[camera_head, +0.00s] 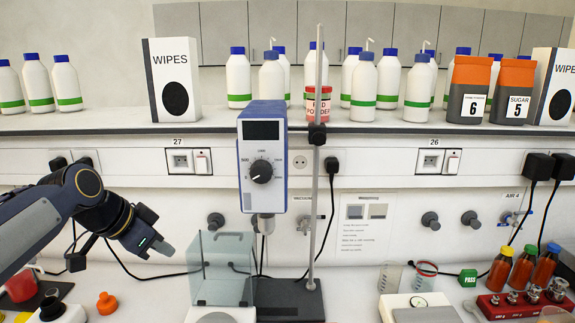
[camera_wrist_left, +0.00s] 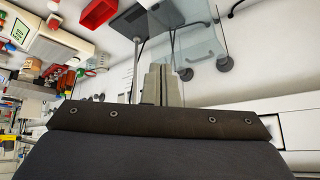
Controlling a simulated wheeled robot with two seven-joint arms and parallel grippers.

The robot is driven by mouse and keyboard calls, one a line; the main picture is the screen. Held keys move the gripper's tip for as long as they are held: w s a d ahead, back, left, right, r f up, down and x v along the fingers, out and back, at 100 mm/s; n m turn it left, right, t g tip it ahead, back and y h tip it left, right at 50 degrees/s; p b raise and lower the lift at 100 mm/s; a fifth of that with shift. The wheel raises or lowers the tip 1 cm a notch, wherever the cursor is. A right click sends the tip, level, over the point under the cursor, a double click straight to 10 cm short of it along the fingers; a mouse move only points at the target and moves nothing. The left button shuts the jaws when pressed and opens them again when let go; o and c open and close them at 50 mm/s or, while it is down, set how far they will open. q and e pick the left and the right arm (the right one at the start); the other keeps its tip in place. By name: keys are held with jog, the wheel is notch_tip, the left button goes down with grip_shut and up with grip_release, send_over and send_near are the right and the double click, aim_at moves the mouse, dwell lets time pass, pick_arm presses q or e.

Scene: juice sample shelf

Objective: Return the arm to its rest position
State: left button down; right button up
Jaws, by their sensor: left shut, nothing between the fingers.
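My left arm comes in from the left in the head view. Its gripper (camera_head: 163,247) is above the bench, left of the glass box, and points down to the right. In the left wrist view the two grey fingers (camera_wrist_left: 160,85) are together with nothing between them. My right gripper is in neither view.
A glass box (camera_head: 222,268) stands close to the right of the left gripper. An overhead stirrer (camera_head: 262,150) on a stand is behind it. An orange stopper (camera_head: 106,303) is on the bench below. Bottles line the shelf (camera_head: 100,123). Juice bottles (camera_head: 522,265) stand at right.

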pick_arm(q)
jog(key=s+d+f+n, duration=0.2)
jog(key=s+f+n, duration=0.3)
jog(key=s, duration=0.8)
jog(key=s+d+f+n+b, duration=0.1)
jog(key=s+f+n, duration=0.4)
jog(key=s+f, duration=0.7)
jog(key=shift+s+d, duration=0.5)
jog(key=shift+s, duration=0.35)
